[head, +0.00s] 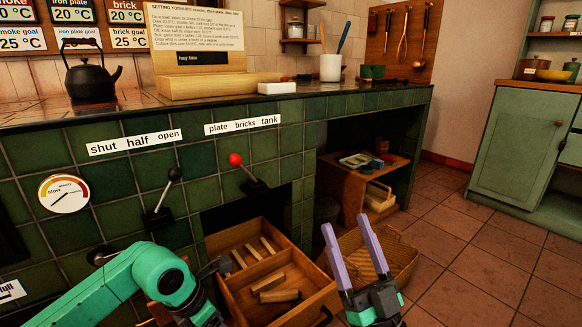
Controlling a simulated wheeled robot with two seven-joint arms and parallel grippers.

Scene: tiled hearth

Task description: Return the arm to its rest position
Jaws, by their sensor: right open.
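My right gripper (345,224) is at the lower middle of the head view. Its two lilac fingers point up and stand apart, with nothing between them. It is in front of a wicker basket (402,262) and to the right of an open wooden drawer (318,290). My left arm (160,275), teal and black, reaches in from the lower left, in front of the tiled hearth. Its gripper does not show.
The drawer holds several wooden pieces and juts out from the green tiled hearth (100,215). Two levers (236,160) stick out of the hearth front. A kettle (90,80) stands on top. Floor tiles (470,260) are clear at right.

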